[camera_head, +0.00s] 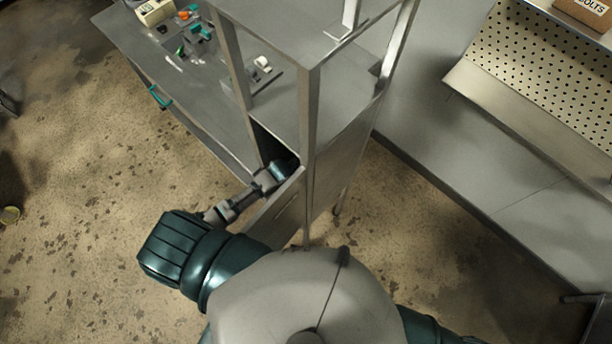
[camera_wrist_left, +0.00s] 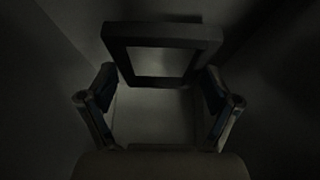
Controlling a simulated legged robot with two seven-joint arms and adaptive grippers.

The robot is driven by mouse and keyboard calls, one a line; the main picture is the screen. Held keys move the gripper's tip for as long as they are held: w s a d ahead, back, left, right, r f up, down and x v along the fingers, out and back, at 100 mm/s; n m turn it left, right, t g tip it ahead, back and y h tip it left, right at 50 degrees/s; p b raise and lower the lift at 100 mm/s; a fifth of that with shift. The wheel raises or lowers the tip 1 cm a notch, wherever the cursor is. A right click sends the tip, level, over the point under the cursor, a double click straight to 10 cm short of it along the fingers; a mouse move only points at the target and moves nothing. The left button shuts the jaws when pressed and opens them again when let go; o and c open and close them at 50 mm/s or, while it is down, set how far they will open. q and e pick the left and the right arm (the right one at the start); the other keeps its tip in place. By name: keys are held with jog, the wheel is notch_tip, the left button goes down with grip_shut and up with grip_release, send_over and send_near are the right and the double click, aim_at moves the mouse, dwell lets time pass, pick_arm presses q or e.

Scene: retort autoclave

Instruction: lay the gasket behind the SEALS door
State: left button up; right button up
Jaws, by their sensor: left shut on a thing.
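The gasket (camera_wrist_left: 117,42) is a dark, square frame with an open middle, seen in the left wrist view. My left gripper (camera_wrist_left: 160,85) is shut on it, with one finger at each side. Around them are dim, plain walls, like the inside of a compartment. In the head view my left arm reaches into the metal cabinet (camera_head: 312,130), and its hand and the gasket are hidden there. A panel (camera_head: 277,212) stands beside my forearm and may be the open door; no SEALS label can be read. My right gripper is out of view.
A metal worktop (camera_head: 150,45) with small parts and a cream box (camera_head: 155,11) adjoins the cabinet on the left. Cabinet posts (camera_head: 309,150) rise close to my left arm. A perforated panel (camera_head: 545,70) and a BOLTS box (camera_head: 588,12) are at the right.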

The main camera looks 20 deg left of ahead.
pick_arm(q)
notch_tip(320, 180, down, 3)
jog(key=shift+r, duration=0.2)
jog(key=shift+d, duration=0.5)
jog(key=o, duration=0.9)
jog(key=shift+f, duration=0.1)
jog(key=shift+a, duration=0.4)
jog(key=shift+p+v, duration=0.8)
jog(key=shift+v, duration=5.3)
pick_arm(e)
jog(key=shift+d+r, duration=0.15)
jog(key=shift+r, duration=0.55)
pick_arm(q)
jog(key=shift+d, duration=0.2)
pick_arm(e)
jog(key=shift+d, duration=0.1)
